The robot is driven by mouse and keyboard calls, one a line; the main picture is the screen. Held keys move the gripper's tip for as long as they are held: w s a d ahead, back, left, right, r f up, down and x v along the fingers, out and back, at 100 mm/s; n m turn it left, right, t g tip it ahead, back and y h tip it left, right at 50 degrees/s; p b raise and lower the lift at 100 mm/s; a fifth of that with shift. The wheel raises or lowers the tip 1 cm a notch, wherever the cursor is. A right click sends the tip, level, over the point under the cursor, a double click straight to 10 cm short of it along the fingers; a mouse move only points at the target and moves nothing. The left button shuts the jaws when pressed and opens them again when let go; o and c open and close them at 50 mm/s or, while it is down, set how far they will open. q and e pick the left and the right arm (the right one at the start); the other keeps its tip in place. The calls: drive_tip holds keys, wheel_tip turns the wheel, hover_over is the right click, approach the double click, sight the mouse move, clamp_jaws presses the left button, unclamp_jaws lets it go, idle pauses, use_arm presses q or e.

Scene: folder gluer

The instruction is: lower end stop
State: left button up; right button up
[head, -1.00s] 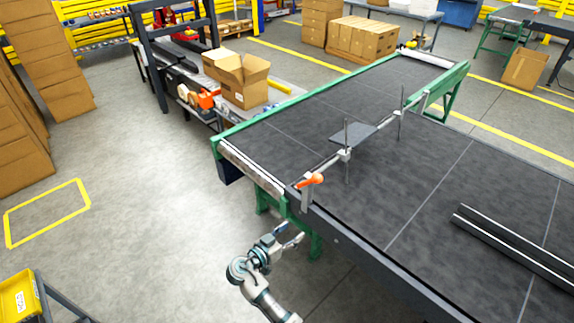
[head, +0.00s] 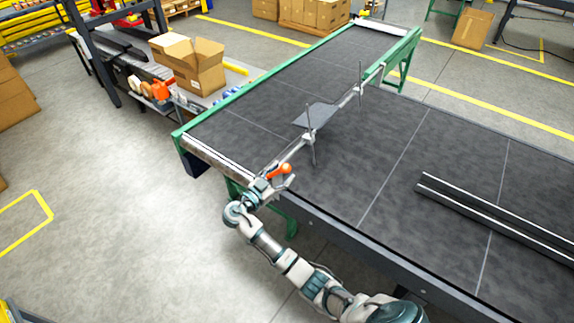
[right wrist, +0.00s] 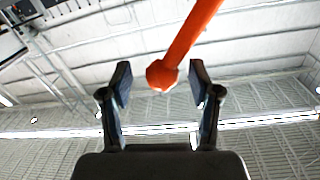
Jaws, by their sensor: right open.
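The end stop, a dark flat plate (head: 316,115), is held above the conveyor belt on a thin rod and a silver crossbar (head: 293,151). An orange lever handle (head: 282,169) stands at the near end of the crossbar, at the belt's edge. My right gripper (head: 277,180) is at this handle, with its fingers open. In the right wrist view the orange handle (right wrist: 192,42) comes down from the top, its rounded end between the open fingertips (right wrist: 160,80). Whether a finger touches it I cannot tell. My left gripper is not in view.
The dark belt (head: 375,140) has a green side rail (head: 250,90) and a dark near edge rail. Two dark strips (head: 495,215) with light edges lie on the belt at right. An open carton (head: 190,62) stands on a side bench.

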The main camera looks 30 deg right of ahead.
drive_tip(key=shift+w+d+r, duration=0.25)
drive_tip(key=shift+w+d, duration=0.05)
drive_tip(key=shift+d, duration=0.4)
drive_tip(key=shift+w, duration=0.2)
drive_tip(key=shift+f, duration=0.1)
drive_tip(key=shift+d, duration=0.2)
drive_tip(key=shift+c, duration=0.5)
drive_tip(key=shift+d+f, duration=0.1)
drive_tip(key=shift+d, duration=0.15)
clamp_jaws()
